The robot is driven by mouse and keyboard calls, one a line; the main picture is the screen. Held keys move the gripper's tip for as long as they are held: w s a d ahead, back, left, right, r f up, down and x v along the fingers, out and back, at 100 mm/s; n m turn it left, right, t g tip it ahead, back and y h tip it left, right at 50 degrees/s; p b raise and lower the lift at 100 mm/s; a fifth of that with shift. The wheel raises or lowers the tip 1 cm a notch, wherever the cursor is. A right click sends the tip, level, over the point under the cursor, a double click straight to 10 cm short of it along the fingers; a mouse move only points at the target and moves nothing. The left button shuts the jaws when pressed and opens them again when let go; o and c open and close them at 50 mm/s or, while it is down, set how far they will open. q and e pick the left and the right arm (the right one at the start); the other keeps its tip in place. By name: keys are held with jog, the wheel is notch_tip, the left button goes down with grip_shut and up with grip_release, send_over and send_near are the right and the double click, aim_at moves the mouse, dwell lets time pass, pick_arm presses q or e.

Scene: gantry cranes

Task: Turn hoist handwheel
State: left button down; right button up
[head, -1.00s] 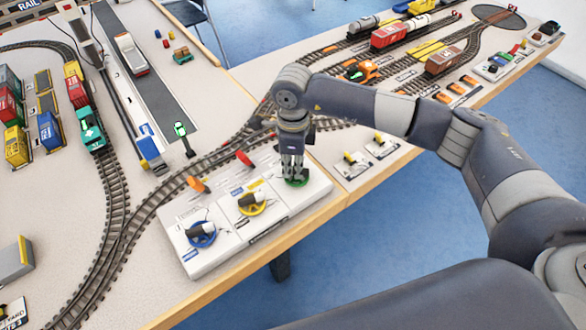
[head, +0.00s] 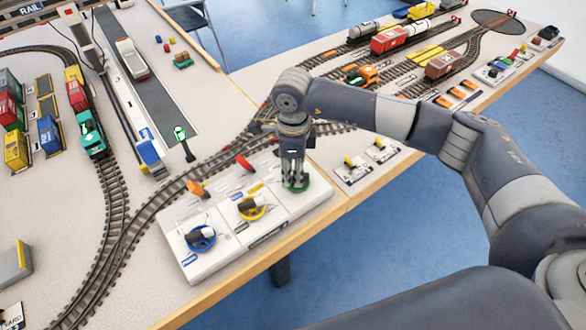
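A white control panel (head: 218,259) stands at the table's front edge. It carries a blue handwheel (head: 201,239), a yellow handwheel (head: 252,208) and a green handwheel (head: 301,185), each lying flat. Orange (head: 198,189) and red (head: 245,163) levers stand behind the wheels. My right gripper (head: 294,182) points straight down at the green handwheel, with its fingertips at the wheel. The fingers hide the wheel's middle, so I cannot tell if they are closed on its knob. My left gripper is out of view.
Model tracks curve left of and behind the panel. A green train (head: 91,133) stands on the left track. A small signal post (head: 184,143) stands behind the panel. Small yellow-lever plates (head: 351,168) lie right of it. Wagons (head: 397,38) fill the far table.

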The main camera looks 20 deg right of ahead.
aim_at(293, 173)
notch_tip(293, 173, up, 12)
dwell(0.5)
dwell(1.2)
